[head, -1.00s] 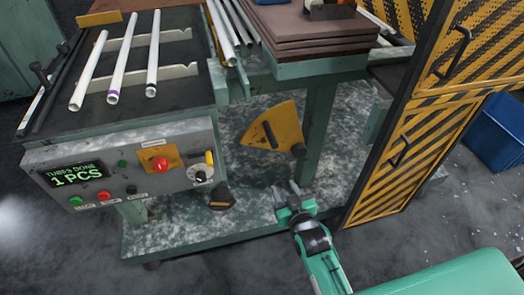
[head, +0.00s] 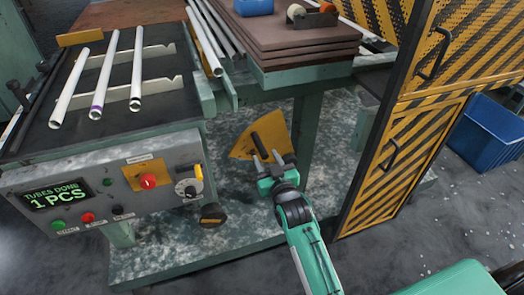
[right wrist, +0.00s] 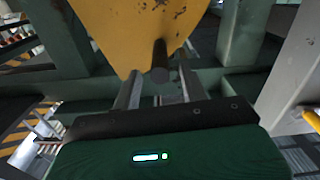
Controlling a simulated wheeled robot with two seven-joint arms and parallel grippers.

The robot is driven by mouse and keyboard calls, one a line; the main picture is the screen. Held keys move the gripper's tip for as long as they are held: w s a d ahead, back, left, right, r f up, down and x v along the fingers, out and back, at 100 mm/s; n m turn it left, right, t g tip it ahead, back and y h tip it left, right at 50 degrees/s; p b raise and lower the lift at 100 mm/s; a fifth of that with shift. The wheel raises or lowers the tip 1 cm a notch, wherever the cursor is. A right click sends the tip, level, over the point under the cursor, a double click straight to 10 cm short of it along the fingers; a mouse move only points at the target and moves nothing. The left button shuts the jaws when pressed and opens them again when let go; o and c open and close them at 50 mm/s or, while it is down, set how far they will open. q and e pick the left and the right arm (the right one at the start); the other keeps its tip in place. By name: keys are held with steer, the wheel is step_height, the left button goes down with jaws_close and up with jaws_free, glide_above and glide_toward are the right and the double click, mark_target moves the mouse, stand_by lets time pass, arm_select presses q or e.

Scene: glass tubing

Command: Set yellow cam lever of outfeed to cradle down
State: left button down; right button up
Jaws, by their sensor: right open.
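The yellow cam lever (head: 243,148) is a fan-shaped plate with a dark handle bar, under the outfeed table. In the right wrist view the yellow plate (right wrist: 135,32) fills the upper middle, and its dark round handle (right wrist: 160,60) points towards the camera. My right gripper (head: 267,158) is open at the lever's lower right. In the right wrist view its two fingers (right wrist: 158,92) stand on either side of the handle's lower end, a little below it; I cannot tell whether they touch it. My left gripper is not in view.
A control panel (head: 110,181) with buttons and a display is at the left. Several white tubes lie in the cradle (head: 160,85). Brown boards (head: 290,52) are stacked above the lever. A striped yellow guard door (head: 385,180) stands at the right. A green table leg (head: 305,125) is close beside the lever.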

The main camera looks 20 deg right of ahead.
mark_target(262, 150)
steer(key=shift+w, duration=2.2)
jaws_close()
